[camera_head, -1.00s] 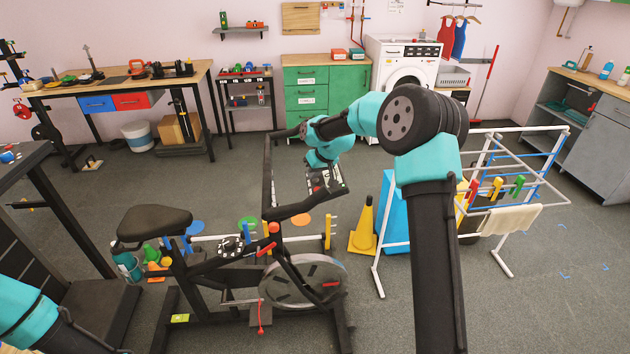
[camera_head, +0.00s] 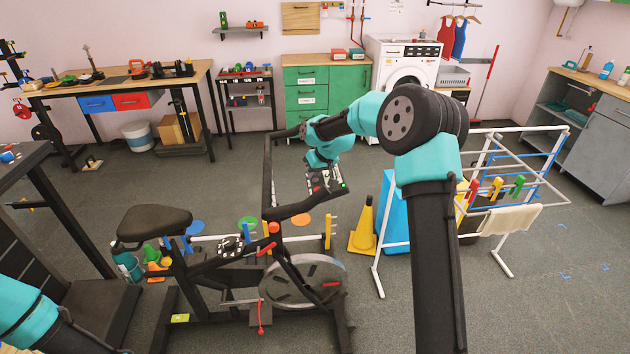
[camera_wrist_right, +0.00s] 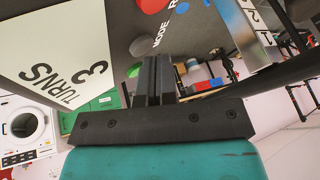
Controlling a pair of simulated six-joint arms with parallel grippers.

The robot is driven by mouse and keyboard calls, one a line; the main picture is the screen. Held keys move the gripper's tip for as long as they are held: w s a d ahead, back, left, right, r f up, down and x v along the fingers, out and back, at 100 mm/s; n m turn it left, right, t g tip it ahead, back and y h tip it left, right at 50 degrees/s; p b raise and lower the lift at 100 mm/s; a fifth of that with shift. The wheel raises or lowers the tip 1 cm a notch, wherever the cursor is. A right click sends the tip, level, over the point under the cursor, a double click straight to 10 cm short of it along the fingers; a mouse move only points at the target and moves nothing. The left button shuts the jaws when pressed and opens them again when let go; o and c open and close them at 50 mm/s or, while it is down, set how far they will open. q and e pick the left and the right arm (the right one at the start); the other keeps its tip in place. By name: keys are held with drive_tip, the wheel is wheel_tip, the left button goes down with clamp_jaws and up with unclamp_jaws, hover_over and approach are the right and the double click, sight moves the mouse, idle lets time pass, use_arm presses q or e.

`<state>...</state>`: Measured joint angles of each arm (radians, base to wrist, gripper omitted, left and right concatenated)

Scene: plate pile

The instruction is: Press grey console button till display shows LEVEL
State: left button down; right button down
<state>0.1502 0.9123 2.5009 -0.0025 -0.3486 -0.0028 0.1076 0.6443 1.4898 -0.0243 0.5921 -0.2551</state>
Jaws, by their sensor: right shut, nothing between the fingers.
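The exercise bike's console (camera_head: 326,183) is dark, with a small green spot on it in the head view. In the right wrist view its white display (camera_wrist_right: 62,62) appears rotated and reads TURNS 3. A grey button (camera_wrist_right: 139,47) labelled MODE sits on the console face beside the display. My right gripper (camera_wrist_right: 158,62) is shut and empty, with its fingertips at the console face close beside the grey button. I cannot tell whether they touch it. In the head view the right gripper is over the console and partly hidden. My left gripper is out of view.
A red button (camera_wrist_right: 151,5) and a green button (camera_wrist_right: 133,70) flank the grey one. The bike's seat (camera_head: 154,222) is to the left. A yellow cone (camera_head: 364,228) and a white drying rack (camera_head: 528,168) stand to the right. A washing machine (camera_head: 403,62) is behind.

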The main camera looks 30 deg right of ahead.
drive_tip(key=shift+a+r, duration=0.15)
drive_tip(key=shift+r, duration=0.35)
drive_tip(key=shift+w+a+r, duration=0.1)
drive_tip(key=shift+a+r, duration=0.15)
drive_tip(key=shift+r, duration=0.55)
drive_tip(key=shift+w+a+r, duration=0.15)
drive_tip(key=shift+a+r, duration=0.15)
drive_tip(key=shift+r, duration=0.45)
drive_tip(key=shift+w+a+r, duration=0.1)
drive_tip(key=shift+a+r, duration=0.15)
drive_tip(key=shift+r, duration=0.55)
